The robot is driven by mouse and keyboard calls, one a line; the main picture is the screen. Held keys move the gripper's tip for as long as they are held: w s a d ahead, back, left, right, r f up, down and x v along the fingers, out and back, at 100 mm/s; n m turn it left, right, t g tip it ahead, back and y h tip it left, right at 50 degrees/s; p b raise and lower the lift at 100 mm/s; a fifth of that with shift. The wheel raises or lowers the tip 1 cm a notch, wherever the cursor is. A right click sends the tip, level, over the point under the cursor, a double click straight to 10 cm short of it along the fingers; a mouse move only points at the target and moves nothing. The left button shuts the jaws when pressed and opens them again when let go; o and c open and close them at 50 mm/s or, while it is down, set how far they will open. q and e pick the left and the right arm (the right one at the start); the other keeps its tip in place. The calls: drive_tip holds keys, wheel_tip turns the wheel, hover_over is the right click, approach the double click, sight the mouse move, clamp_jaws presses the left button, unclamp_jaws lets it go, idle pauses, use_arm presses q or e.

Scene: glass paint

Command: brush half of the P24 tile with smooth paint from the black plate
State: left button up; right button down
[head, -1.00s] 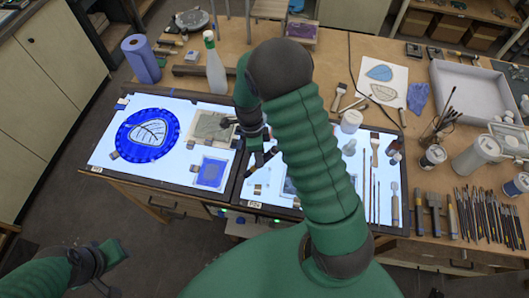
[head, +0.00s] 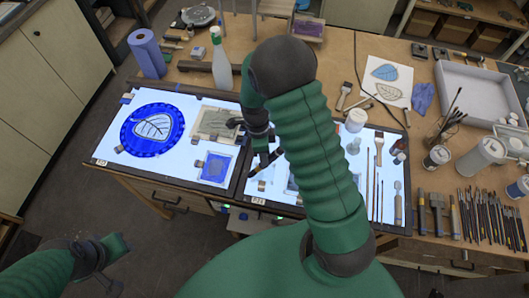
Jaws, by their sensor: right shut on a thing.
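My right gripper (head: 265,160) is over the left part of the right-hand light panel (head: 250,188). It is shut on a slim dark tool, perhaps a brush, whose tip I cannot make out. A small label (head: 257,201), too small to read surely, sits on that panel's front edge. A pale tile on this panel is mostly hidden behind my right arm. I cannot make out the black plate. My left gripper (head: 108,284) hangs low at the bottom left, away from the table, and its jaws are unclear.
The left light panel (head: 100,140) holds a blue round plate (head: 130,141) with a leaf design, a beige tile (head: 214,121) and a blue square tile (head: 215,168). A spray bottle (head: 221,72) stands behind. Brushes and jars (head: 437,157) crowd the right side.

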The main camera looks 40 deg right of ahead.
drive_tip(key=shift+s+a, duration=0.25)
drive_tip(key=shift+s, duration=0.4)
drive_tip(key=d, duration=0.1)
drive_tip(key=w+d, duration=0.1)
drive_tip(key=d, duration=0.1)
drive_tip(key=d+f, duration=0.1)
drive_tip(key=shift+w+d, duration=0.3)
drive_tip(key=shift+d, duration=0.1)
drive_tip(key=a, duration=0.1)
drive_tip(key=s+a, duration=0.1)
drive_tip(key=shift+s+a+r, duration=0.15)
drive_tip(key=shift+s+a, duration=0.05)
drive_tip(key=shift+a, duration=0.15)
use_arm(q)
drive_tip(key=shift+d+r, duration=0.35)
drive_tip(key=shift+d, duration=0.05)
